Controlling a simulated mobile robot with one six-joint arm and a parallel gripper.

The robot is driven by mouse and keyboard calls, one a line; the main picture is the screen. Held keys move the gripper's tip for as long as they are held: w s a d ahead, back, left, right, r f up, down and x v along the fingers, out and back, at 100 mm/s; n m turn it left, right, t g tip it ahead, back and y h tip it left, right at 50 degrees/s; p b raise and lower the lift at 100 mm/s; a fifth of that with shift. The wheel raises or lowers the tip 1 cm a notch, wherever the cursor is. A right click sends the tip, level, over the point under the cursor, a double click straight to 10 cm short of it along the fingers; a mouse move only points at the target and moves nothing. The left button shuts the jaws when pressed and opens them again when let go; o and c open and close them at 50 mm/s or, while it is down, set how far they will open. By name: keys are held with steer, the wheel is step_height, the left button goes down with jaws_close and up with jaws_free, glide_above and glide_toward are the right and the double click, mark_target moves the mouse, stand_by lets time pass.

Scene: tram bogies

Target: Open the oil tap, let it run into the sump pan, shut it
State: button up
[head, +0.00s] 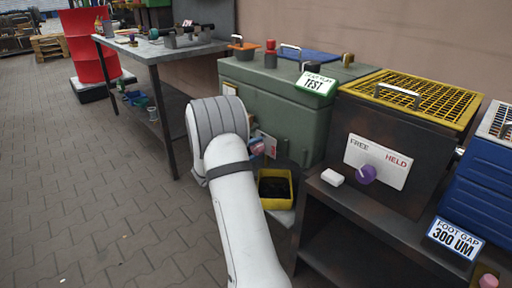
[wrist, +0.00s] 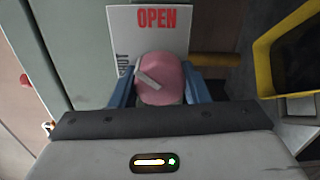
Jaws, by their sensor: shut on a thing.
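The oil tap's pink knob (wrist: 165,92) sits in front of a white plate (wrist: 150,25) marked OPEN at the top and SHUT at the left in the wrist view. A pale pointer bar on the knob lies aslant, its upper end toward the upper left, between the two words. My gripper (wrist: 160,86) is shut on the knob, a blue finger on each side. In the head view my arm hides most of the tap. The yellow sump pan (head: 291,190), dark inside, stands below and right of it; its rim (wrist: 264,65) also shows in the wrist view.
A brass-coloured pipe (wrist: 218,60) runs right of the knob; no stream shows. The green tank (head: 290,112) stands behind my arm. Right of it are a dark box (head: 400,130) with a FREE/HELD plate and a blue box (head: 485,185). Paved floor at left is clear.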

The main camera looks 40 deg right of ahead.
steer(key=n+p, duration=0.2)
steer(key=n, duration=0.2)
steer(key=shift+n, duration=0.3)
steer(key=shift+f+n+p, duration=0.1)
steer(key=shift+n+p, duration=0.9)
steer(key=shift+n, duration=0.6)
steer(key=o, duration=1)
steer(key=a, duration=0.2)
steer(key=a+p, duration=0.1)
steer(key=a, duration=0.4)
steer(key=shift+s+a+p, duration=0.3)
steer(key=shift+a+p, duration=0.1)
